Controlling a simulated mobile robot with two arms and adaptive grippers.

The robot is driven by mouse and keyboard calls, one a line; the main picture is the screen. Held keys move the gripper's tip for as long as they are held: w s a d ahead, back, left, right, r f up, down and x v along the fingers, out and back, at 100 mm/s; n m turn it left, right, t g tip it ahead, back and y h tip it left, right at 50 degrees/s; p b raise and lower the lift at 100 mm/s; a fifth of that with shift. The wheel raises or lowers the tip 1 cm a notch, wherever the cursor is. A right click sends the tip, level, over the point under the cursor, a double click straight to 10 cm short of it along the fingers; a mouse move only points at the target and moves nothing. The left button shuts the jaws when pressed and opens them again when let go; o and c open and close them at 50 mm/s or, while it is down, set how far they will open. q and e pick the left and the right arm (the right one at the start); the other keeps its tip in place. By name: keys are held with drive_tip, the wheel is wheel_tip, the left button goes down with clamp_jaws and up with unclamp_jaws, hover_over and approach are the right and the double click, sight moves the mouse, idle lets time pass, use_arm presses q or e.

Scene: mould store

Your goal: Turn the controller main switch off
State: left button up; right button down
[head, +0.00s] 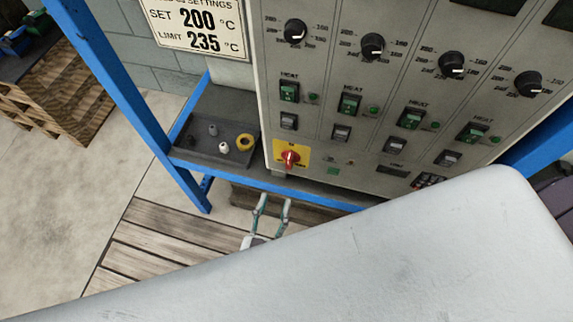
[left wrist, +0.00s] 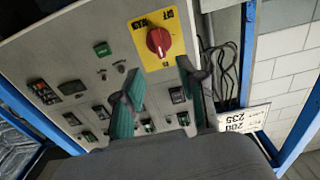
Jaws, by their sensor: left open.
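The main switch is a red rotary knob (head: 290,159) on a yellow plate (head: 280,147), low on the left of the grey controller panel (head: 345,110). In the left wrist view the red knob (left wrist: 158,41) and yellow plate (left wrist: 142,24) show beyond the fingertips, near the top. My left gripper (head: 273,205) is open and empty, below the knob in the head view and apart from it. In the left wrist view its two teal-padded fingers (left wrist: 158,82) stand either side of the knob's line. The plate's lettering is too small to read surely. My right gripper is not in view.
A blue frame (head: 128,90) surrounds the panel. Dials and green heat switches fill the panel. Cables (left wrist: 222,75) hang near the panel's edge. My pale arm link covers the lower head view.

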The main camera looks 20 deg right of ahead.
sight(288, 164)
use_arm(q)
drive_tip(key=x, duration=1)
drive_tip(key=shift+d, duration=0.1)
clamp_jaws()
